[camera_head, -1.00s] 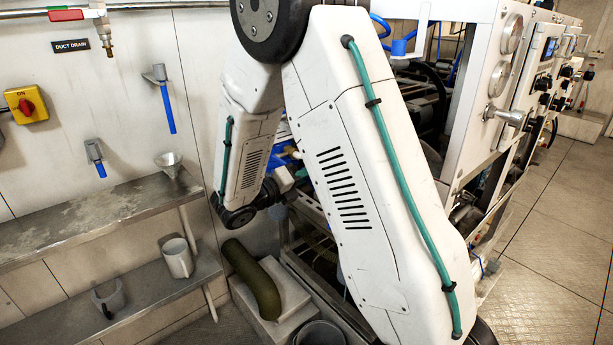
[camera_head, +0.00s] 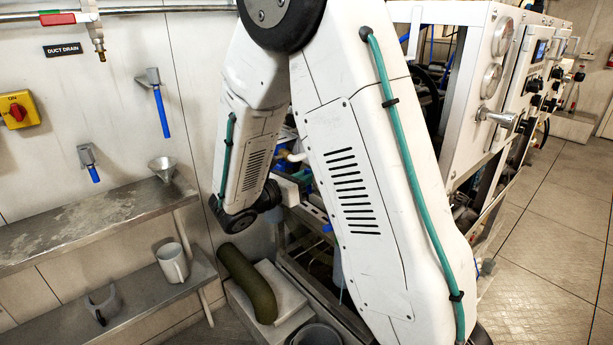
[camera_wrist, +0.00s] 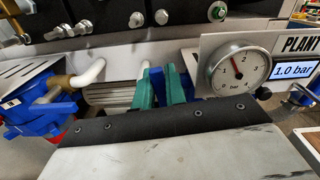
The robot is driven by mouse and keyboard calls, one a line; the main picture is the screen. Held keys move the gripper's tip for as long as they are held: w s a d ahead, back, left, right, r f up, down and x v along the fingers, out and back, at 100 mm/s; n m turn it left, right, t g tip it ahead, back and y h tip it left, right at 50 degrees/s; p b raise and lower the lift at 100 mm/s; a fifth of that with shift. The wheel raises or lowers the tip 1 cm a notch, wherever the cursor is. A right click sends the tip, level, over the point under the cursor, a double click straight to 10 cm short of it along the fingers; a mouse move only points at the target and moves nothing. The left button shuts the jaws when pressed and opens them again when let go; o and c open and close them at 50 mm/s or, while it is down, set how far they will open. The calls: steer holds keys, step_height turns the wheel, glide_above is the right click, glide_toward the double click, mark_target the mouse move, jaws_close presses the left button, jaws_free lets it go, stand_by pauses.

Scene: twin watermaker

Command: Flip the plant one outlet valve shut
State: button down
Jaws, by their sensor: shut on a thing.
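In the wrist view, my gripper (camera_wrist: 160,82) shows as two teal fingers beyond the dark mounting plate. The fingers are close together, with a narrow blue piece (camera_wrist: 157,76) between them. It looks like the handle of the plant one outlet valve, but most of it is hidden by the fingers. A round gauge (camera_wrist: 238,71) sits just right of the fingers, its needle pointing up and slightly left. In the head view, my arm hides the gripper and the valve.
A display (camera_wrist: 294,71) reads 1.0 bar below a PLANT label. A blue fitting (camera_wrist: 40,108) and white pipe lie left of the fingers. In the head view, the machine frame (camera_head: 466,100) stands close to my arm; shelves (camera_head: 90,225) line the left wall. Floor is clear at right.

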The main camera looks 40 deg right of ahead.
steer(key=shift+s+m, duration=0.25)
steer(key=shift+m, duration=0.55)
steer(key=c, duration=1.4)
jaws_free()
steer(key=shift+c, duration=0.2)
